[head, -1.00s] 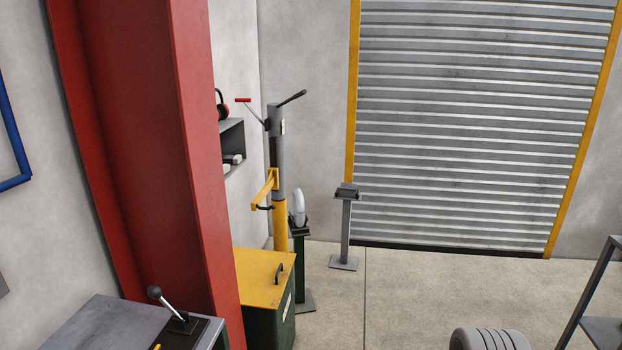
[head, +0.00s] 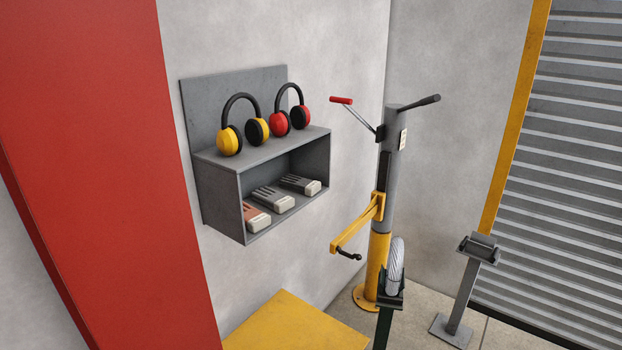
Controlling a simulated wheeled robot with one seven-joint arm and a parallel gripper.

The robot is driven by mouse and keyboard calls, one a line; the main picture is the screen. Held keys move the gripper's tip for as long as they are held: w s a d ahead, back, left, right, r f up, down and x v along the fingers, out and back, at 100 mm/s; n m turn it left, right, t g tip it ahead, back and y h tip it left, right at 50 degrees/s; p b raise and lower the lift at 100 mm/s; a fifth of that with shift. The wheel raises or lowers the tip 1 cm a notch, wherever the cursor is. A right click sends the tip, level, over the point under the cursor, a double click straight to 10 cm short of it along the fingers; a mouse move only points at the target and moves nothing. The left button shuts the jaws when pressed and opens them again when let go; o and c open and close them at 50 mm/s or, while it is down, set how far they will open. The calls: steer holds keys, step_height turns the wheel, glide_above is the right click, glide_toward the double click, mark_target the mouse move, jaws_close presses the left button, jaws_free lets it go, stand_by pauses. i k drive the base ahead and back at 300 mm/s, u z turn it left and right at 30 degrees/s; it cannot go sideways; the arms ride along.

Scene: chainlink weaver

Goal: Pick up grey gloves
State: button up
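Several folded gloves with pale cuffs lie in a row inside the open grey wall shelf (head: 217,203). The nearest is a reddish-brown glove (head: 255,214). Beyond it lie a grey glove (head: 272,198) in the middle and another grey glove (head: 300,184) at the far right end. Whether each is a single glove or a pair I cannot tell. My gripper is not in view.
Yellow earmuffs (head: 243,130) and red earmuffs (head: 290,112) sit on top of the shelf. A yellow-topped cabinet (head: 295,325) stands below. A yellow and grey post (head: 380,235) with arms stands to the right, beside stands. A red column (head: 110,170) fills the left.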

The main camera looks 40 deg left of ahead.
mark_target(275, 200)
steer(key=u, duration=0.05)
steer(key=i, duration=1.85)
steer(key=u, duration=3.45)
